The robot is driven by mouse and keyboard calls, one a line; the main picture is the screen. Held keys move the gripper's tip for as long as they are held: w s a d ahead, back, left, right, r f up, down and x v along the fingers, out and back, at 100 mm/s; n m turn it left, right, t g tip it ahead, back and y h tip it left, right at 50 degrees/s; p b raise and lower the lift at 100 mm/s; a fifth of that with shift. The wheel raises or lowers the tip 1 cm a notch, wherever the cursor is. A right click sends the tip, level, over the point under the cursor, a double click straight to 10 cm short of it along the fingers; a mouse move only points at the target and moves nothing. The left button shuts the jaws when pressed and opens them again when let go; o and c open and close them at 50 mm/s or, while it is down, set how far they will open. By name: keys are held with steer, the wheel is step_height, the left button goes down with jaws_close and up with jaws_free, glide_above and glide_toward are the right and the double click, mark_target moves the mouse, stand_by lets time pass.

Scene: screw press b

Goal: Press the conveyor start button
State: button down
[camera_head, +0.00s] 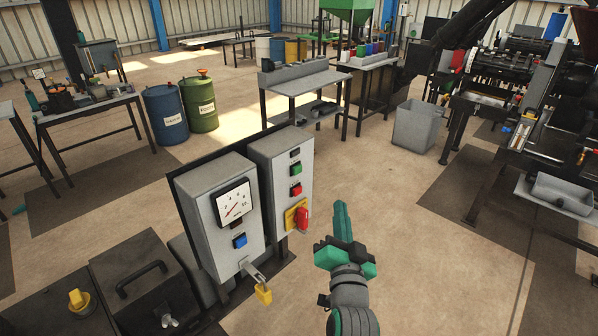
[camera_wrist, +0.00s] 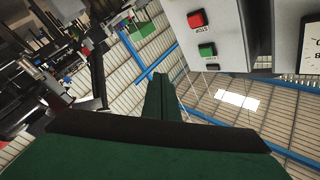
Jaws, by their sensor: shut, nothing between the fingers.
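A grey control box (camera_head: 272,170) stands on a post at the centre. Its front carries a green button (camera_head: 296,169) above a red button (camera_head: 295,190), with a red rotary switch (camera_head: 302,217) on a yellow plate below. In the wrist view, which looks upside down, the red button (camera_wrist: 196,19) is marked STOP and the green button (camera_wrist: 207,50) has a small label I cannot read surely. My gripper (camera_head: 341,207) is shut and empty, pointing up, in front and to the right of the box. Its fingertips (camera_wrist: 160,77) are apart from both buttons.
A second grey box (camera_head: 217,205) at left has a dial gauge (camera_head: 233,203), a blue button (camera_head: 239,241) and a hanging yellow padlock (camera_head: 263,293). A grey bin (camera_head: 414,127) and machinery (camera_head: 500,85) stand at right. The floor between bin and control box is clear.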

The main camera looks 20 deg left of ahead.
mark_target(298, 170)
steer(key=r, duration=0.1)
steer(key=a+r, duration=0.1)
steer(key=w+r+y, duration=0.1)
steer(key=shift+a+r, duration=0.15)
steer(key=shift+r, duration=0.15)
steer(key=w+a, duration=0.3)
steer(key=a, duration=0.5)
steer(key=shift+a, duration=0.15)
stand_by(2.1)
steer(key=shift+a, duration=0.45)
